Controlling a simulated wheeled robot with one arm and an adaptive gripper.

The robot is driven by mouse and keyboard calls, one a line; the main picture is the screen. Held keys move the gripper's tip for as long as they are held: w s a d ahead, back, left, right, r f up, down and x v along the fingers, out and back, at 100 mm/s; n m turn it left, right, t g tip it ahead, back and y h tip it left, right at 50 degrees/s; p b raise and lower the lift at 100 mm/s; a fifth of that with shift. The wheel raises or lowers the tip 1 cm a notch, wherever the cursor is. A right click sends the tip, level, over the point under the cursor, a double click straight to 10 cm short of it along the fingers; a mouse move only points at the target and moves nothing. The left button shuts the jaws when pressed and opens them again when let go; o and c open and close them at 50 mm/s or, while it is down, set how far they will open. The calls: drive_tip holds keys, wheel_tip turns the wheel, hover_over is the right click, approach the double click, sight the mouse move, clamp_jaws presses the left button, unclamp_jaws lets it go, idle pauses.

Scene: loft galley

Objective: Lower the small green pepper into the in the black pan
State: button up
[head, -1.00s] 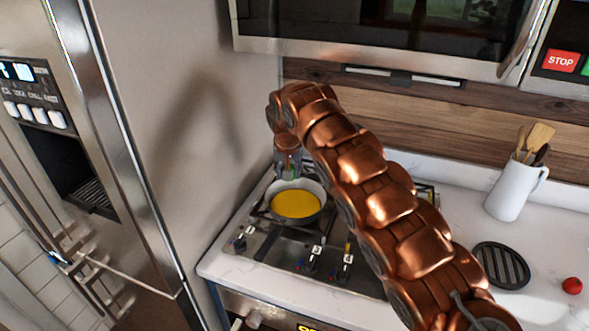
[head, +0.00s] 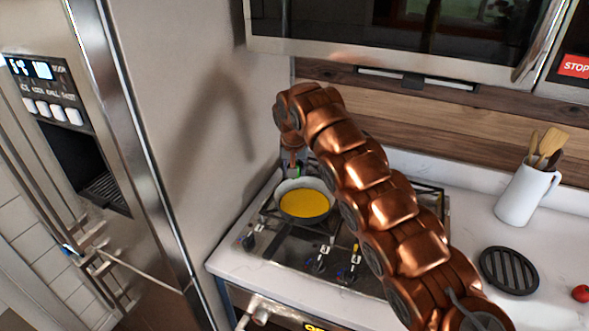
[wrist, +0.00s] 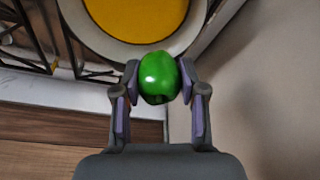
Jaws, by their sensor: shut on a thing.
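The small green pepper (wrist: 159,77) is round and glossy and sits between the two fingers of my gripper (wrist: 160,82), which is shut on it. In the head view only a bit of green shows at my gripper (head: 295,170), behind the pan's far rim. The pan (wrist: 129,54) has a pale inner wall and a yellow filling; in the head view the pan (head: 306,220) has a darker outside and stands on the stove. In the wrist view the pepper overlaps the pan's rim, apart from the yellow. Its height above the rim is hard to tell.
The stove (head: 275,246) has dark grates and front knobs. A steel fridge (head: 150,150) stands close on the left, and a microwave (head: 400,50) hangs above. A white utensil jug (head: 521,195), black round trivet (head: 508,270) and red tomato (head: 581,293) are on the right counter.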

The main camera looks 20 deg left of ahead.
drive_tip(key=shift+f, duration=0.15)
drive_tip(key=b, duration=0.4)
hover_over(294, 201)
drive_tip(key=s, duration=0.1)
drive_tip(key=shift+d+f, duration=0.15)
drive_tip(key=shift+f, duration=1.2)
drive_tip(key=shift+d+f, duration=0.1)
drive_tip(key=shift+f, duration=1.2)
drive_tip(key=shift+f+b, duration=1.35)
drive_tip(key=shift+f, duration=1.15)
idle(0.5)
drive_tip(key=o, duration=1.1)
drive_tip(key=shift+s+r, duration=0.1)
drive_tip(key=shift+r, duration=0.05)
